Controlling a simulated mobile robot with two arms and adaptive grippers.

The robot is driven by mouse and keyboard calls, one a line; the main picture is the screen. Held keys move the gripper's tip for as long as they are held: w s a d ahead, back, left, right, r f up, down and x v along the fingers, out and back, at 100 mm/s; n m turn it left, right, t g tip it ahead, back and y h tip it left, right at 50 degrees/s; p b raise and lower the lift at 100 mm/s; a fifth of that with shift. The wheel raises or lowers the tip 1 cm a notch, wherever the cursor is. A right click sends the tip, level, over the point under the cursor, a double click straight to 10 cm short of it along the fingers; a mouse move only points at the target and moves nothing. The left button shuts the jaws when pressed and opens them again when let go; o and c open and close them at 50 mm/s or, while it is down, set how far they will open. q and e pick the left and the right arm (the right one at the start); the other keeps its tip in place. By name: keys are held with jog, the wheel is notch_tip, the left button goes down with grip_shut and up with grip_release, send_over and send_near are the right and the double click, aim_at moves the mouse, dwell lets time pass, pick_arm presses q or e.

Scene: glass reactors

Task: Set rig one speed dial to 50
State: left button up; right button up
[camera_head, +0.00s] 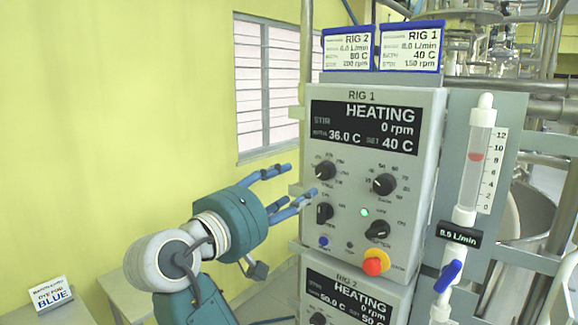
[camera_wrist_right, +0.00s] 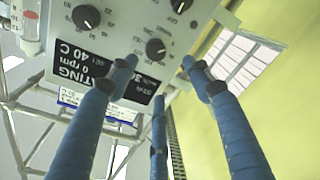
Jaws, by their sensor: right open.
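The rig 1 panel (camera_head: 350,240) is a grey box with a black display reading HEATING, 0 rpm, 36.0 C and SET 40 C. Below it are several black dials: upper left (camera_head: 325,170), upper right (camera_head: 384,184), lower left (camera_head: 324,212) and lower right (camera_head: 377,230). Their labels are too small to read surely. My right gripper (camera_head: 297,190) has blue fingers, open and empty, left of the panel and pointing at it. In the right wrist view the panel is upside down; the upper left dial (camera_wrist_right: 155,48) shows between the open fingertips, apart from them. My left gripper is not seen.
A red and yellow stop button (camera_head: 375,262) sits low on the panel. The rig 2 panel (camera_head: 345,297) is below. A card above (camera_head: 411,47) reads RIG 1, 8.0 L/min, 40 C, 150 rpm. A flow meter (camera_head: 478,155) stands right.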

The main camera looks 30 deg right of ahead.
aim_at(322, 173)
jog(key=p+x, duration=0.1)
jog(key=x, duration=0.2)
jog(key=p+x, duration=0.2)
jog(key=x, duration=0.1)
jog(key=s+p+x, duration=0.1)
jog(key=x, duration=0.2)
jog(key=shift+w+d+r+p, duration=0.15)
jog(key=shift+d+r+p, duration=0.15)
jog(key=shift+d+p, duration=0.1)
jog(key=shift+w+d+f, duration=0.15)
jog(key=shift+w+d, duration=0.1)
jog(key=shift+d, duration=0.35)
jog(key=shift+w, duration=0.1)
jog(key=c, duration=1)
jog(key=o, duration=1)
jog(key=shift+a, duration=0.15)
jog(key=v, duration=1.2)
